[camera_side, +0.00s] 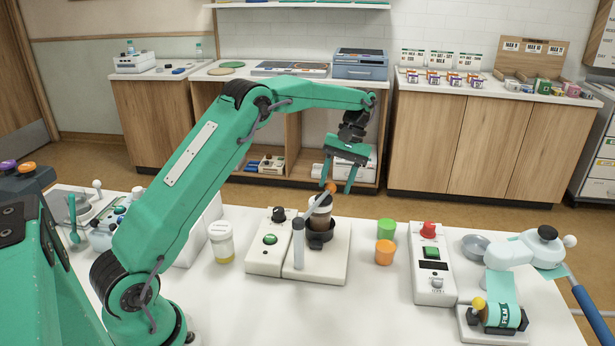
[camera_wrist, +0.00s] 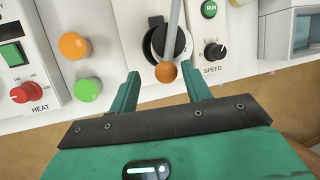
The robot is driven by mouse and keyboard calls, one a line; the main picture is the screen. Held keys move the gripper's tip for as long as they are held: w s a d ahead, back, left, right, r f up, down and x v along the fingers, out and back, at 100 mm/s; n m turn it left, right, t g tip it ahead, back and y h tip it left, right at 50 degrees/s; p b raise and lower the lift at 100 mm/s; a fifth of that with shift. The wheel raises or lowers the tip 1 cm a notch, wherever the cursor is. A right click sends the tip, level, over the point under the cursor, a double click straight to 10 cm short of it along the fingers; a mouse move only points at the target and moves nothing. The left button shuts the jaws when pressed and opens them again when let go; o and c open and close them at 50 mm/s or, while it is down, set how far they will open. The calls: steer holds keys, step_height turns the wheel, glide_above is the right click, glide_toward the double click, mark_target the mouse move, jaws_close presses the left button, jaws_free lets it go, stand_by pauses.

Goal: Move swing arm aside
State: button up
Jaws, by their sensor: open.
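The swing arm (camera_side: 318,204) is a thin grey bar that runs from an upright grey post (camera_side: 298,243) to an orange ball knob (camera_side: 331,187). It crosses over a brown jar (camera_side: 320,218) in a black holder on a white base (camera_side: 335,270). In the wrist view the bar (camera_wrist: 174,30) ends at the orange knob (camera_wrist: 166,72).
A white box with a green button (camera_side: 270,240) adjoins the base at left. A capped specimen cup (camera_side: 221,242) stands further left. Green (camera_side: 387,230) and orange (camera_side: 385,252) pieces stand at right, before a heat control box (camera_side: 431,265). Bare white table lies in front.

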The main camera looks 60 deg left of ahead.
steer(key=shift+s+f, duration=0.1)
steer(key=shift+f, duration=0.15)
jaws_close()
steer(key=shift+d, duration=0.1)
